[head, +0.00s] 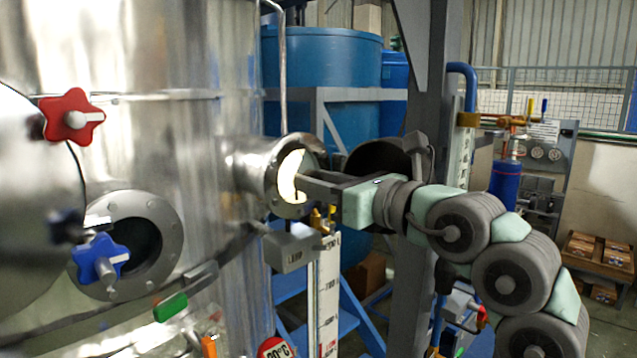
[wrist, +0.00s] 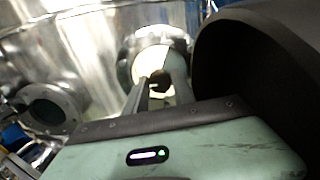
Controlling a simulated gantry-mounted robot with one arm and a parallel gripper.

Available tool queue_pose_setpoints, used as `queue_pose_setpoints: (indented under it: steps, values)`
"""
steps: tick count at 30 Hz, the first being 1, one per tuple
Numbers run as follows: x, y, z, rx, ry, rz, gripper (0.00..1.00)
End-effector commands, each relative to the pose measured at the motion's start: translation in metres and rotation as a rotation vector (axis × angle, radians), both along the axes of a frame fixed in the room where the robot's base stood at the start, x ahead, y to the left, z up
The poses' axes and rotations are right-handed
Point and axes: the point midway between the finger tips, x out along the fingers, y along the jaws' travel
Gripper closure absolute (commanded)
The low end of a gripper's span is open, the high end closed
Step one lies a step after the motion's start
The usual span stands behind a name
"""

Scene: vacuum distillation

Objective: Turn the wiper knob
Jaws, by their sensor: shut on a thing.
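My gripper (head: 301,184) reaches in from the right to the lit round sight port (head: 287,172) on the side of the shiny metal vessel. In the wrist view, my two fingers (wrist: 158,88) run forward to the same port (wrist: 148,62). They are shut on a small dark piece (wrist: 161,77) in front of the bright glass, which I take to be the wiper knob. It is mostly hidden by the fingers, and its turn angle cannot be made out. In the head view the fingers cover it.
A red star knob (head: 72,117) and a blue star knob (head: 101,258) sit at the left. An open dark flanged port (head: 140,240) is beside the blue one. A grey box (head: 290,248) is just below the gripper. Blue tanks (head: 325,65) stand behind.

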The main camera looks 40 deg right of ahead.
Motion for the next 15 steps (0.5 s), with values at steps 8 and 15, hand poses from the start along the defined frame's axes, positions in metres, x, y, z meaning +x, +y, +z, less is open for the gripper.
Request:
queue_pose_setpoints:
  steps: [8, 15]
  values:
    - [0.0008, 0.0007, 0.0023, -0.225, -0.004, 0.001, 1.0]
    - [0.0002, 0.0001, 0.0035, -0.455, -0.007, -0.001, 1.0]
